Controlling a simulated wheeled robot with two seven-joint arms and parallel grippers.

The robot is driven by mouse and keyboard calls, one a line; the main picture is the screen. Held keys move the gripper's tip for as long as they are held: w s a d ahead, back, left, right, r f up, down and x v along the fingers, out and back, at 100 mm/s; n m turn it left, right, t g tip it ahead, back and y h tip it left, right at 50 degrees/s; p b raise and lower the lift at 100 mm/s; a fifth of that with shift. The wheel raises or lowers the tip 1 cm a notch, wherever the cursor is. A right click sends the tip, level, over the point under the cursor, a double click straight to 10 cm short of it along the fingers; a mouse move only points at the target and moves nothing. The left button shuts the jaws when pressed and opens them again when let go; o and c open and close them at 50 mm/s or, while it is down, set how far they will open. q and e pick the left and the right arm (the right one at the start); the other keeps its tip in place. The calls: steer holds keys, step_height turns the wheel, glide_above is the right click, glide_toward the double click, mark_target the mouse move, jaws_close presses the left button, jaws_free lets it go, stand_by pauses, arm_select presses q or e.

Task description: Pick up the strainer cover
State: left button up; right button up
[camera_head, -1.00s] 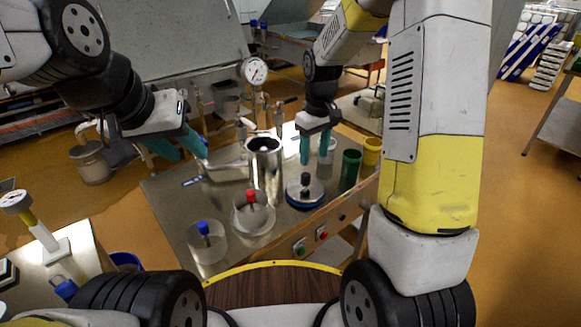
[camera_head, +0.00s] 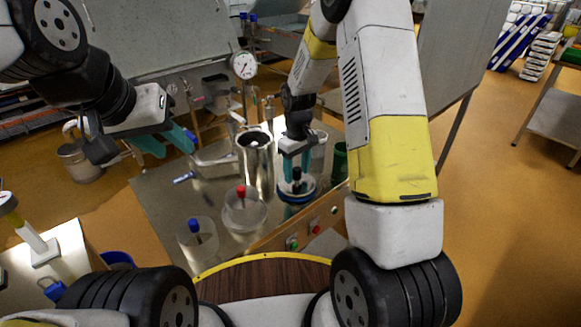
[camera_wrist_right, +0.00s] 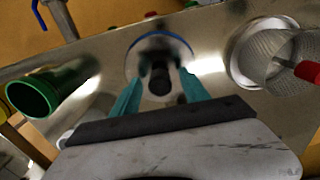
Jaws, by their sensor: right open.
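A round metal cover with a blue rim (camera_head: 299,194) and an upright black knob lies on the steel table in the head view. It also shows at the top middle of the right wrist view (camera_wrist_right: 133,60). I take it for the strainer cover. My right gripper (camera_head: 297,172) is open above it. In the right wrist view, its teal fingers (camera_wrist_right: 160,82) stand on either side of the black knob, with gaps showing; whether they touch it I cannot tell. My left gripper (camera_head: 176,149) is open and empty, up at the left, away from the cover.
Two clear strainer moulds, one with a red knob (camera_head: 241,191) and one with a blue knob (camera_head: 194,226), stand left of the cover. A tall steel pot (camera_head: 256,165) stands behind them. A green cup (camera_head: 341,163) is close on the right.

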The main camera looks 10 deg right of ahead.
jaws_close()
steer(key=shift+r, duration=0.1)
stand_by(1.2)
